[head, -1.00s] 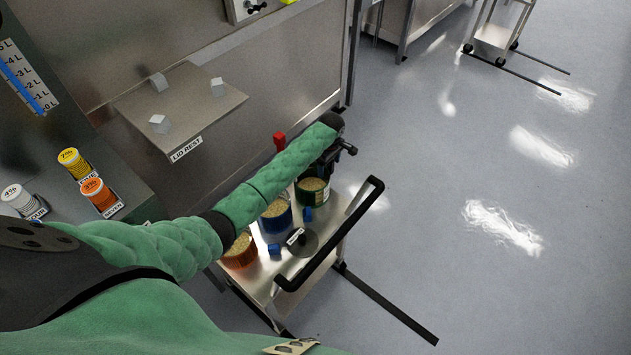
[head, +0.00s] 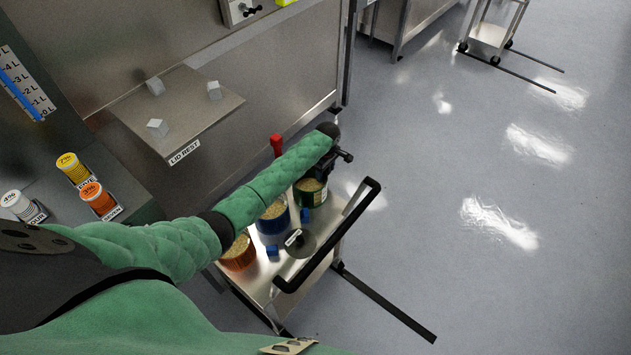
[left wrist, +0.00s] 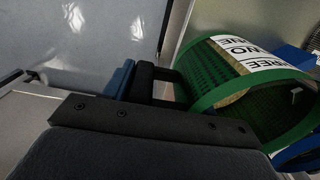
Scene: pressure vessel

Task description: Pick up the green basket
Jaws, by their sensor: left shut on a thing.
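The green basket (head: 310,192) stands at the far end of the steel cart, holding pale grainy contents. My green-sleeved left arm partly covers it. My left gripper (head: 343,157) is at its far right side in the head view. The gripper is shut on what looks like the basket's blue grip. My right gripper is out of view.
A blue basket (head: 272,218) and an orange basket (head: 238,254) stand in line on the cart (head: 262,287). A black push handle (head: 330,240) runs along its right side. A lid rest shelf (head: 205,115) juts out behind. Floor to the right is clear.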

